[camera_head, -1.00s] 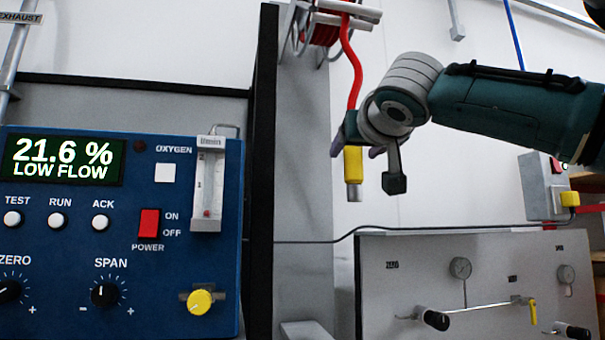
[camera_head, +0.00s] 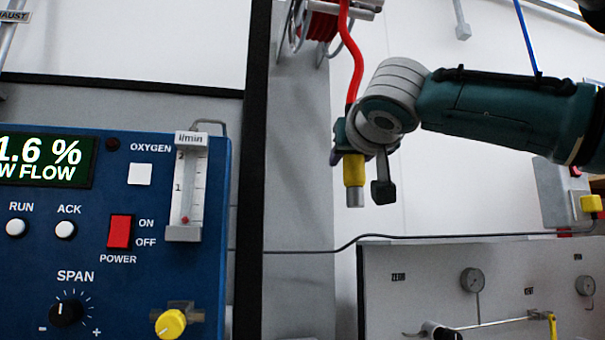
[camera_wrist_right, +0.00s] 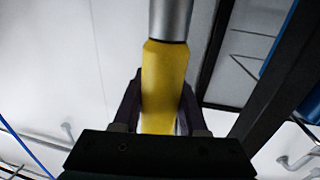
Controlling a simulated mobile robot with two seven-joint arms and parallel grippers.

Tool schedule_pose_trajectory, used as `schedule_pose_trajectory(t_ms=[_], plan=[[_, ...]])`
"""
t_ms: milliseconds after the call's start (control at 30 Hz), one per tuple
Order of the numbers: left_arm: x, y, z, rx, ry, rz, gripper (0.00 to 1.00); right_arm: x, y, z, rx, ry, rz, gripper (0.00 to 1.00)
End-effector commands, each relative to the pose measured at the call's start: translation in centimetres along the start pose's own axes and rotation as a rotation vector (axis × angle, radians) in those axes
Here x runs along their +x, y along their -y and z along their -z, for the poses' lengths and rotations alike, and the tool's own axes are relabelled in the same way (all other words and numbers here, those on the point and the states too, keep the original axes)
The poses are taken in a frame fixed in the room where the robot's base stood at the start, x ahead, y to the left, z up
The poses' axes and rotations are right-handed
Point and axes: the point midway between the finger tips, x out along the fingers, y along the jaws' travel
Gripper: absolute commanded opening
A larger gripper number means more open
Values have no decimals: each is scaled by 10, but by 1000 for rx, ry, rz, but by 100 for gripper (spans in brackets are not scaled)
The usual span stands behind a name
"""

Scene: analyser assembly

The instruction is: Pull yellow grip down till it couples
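The yellow grip (camera_head: 354,171) hangs upright at the lower end of a red hose (camera_head: 357,65), with a bare silver metal tip (camera_head: 355,197) below it. My right gripper (camera_head: 350,154) is around the grip's upper part. In the right wrist view the yellow grip (camera_wrist_right: 164,80) sits between both fingers of the gripper (camera_wrist_right: 159,108), which look closed on its sides. Its silver end (camera_wrist_right: 171,18) points away from the gripper. The tip hangs in free air with nothing touching it. My left gripper is not in view.
A red hose reel (camera_head: 322,25) is at the top. The blue analyser panel (camera_head: 205,270) stands at left beside a black frame post (camera_head: 252,180). A grey gauge panel (camera_head: 400,275) with black-handled fittings is below right. A dark cable (camera_head: 420,237) runs above it.

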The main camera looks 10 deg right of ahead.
Motion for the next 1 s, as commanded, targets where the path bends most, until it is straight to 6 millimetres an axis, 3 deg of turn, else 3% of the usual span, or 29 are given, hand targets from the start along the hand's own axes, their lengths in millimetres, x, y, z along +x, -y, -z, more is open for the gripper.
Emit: schedule_pose_trajectory(t_ms=[67,333,1000], plan=[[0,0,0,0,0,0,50,0,0,0,0,0,0,30],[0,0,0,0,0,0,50,0,0,0,0,0,0,0],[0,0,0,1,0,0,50,0,-1,-1,0,2,-2,0]])
